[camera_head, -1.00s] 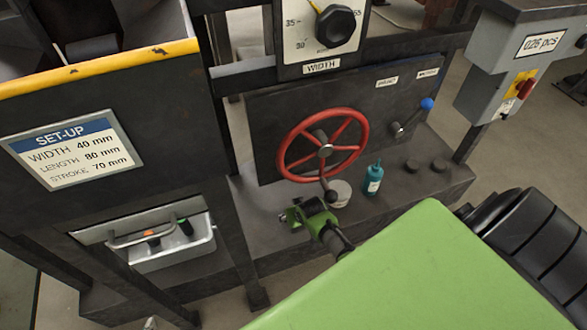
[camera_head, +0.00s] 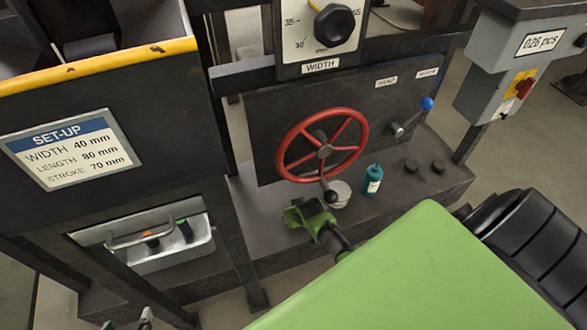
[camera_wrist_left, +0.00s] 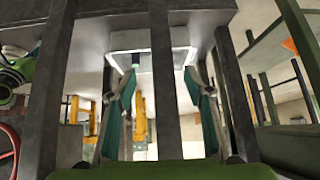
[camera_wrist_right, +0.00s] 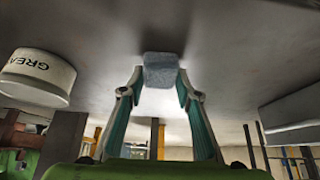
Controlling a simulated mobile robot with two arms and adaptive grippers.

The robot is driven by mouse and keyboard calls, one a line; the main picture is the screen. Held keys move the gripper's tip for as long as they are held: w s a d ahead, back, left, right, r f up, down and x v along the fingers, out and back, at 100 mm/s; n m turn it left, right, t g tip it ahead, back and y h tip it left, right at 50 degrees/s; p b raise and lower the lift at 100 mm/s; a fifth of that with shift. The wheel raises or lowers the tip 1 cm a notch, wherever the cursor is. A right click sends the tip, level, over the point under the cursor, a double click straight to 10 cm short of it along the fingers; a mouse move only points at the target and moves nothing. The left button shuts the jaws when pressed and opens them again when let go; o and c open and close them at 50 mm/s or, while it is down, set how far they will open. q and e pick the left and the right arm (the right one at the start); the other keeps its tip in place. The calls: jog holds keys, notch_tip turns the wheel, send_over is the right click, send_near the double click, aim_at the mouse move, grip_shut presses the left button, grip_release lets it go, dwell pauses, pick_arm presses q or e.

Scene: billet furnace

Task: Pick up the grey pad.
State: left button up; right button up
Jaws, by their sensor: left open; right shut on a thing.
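The grey pad (camera_wrist_right: 160,70) is a small blue-grey block in the right wrist view. My right gripper (camera_wrist_right: 160,84) is shut on it, with a finger at each side. I cannot tell whether the pad touches the dark surface behind it. In the head view the green wrist of my right arm is over the bench, and the pad and fingers are hidden. My left gripper (camera_head: 130,321) shows only its fingertips at the bottom edge of the head view. In the left wrist view it is open and empty, facing a dark upright bar.
A white tin (camera_head: 341,193) and a teal bottle (camera_head: 373,180) stand on the bench (camera_head: 420,190) beside my right wrist. A red handwheel (camera_head: 323,145) rises behind it. A light metal tray (camera_head: 172,255) with a handle is at the left, behind dark frame posts (camera_head: 240,245).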

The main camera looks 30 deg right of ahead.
pick_arm(q)
jog(key=shift+s, duration=0.1)
pick_arm(e)
jog(key=shift+r, duration=0.1)
jog(key=shift+r+p, duration=0.55)
jog(key=shift+r, duration=0.2)
jog(key=s, duration=0.1)
jog(key=s+p, duration=0.1)
jog(key=s, duration=0.1)
jog(key=shift+a, duration=0.35)
pick_arm(q)
jog(key=s+a+g+y+p, duration=0.1)
jog(key=s+a+g+p, duration=0.2)
jog(key=s, duration=0.6)
pick_arm(e)
jog(key=s, duration=0.2)
jog(key=s+a+b, duration=0.1)
jog(key=s, duration=0.2)
jog(key=shift+a, duration=0.1)
pick_arm(q)
notch_tip(320, 180, down, 9)
jog(key=w+g+p, duration=0.1)
jog(key=shift+w+d+g+p, duration=0.3)
jog(key=shift+g+p, duration=0.05)
jog(key=shift+g, duration=0.05)
pick_arm(e)
jog(key=s+a, duration=0.2)
jog(key=s, duration=0.7)
jog(key=shift+s+a, duration=0.15)
jog(key=shift+s, duration=0.1)
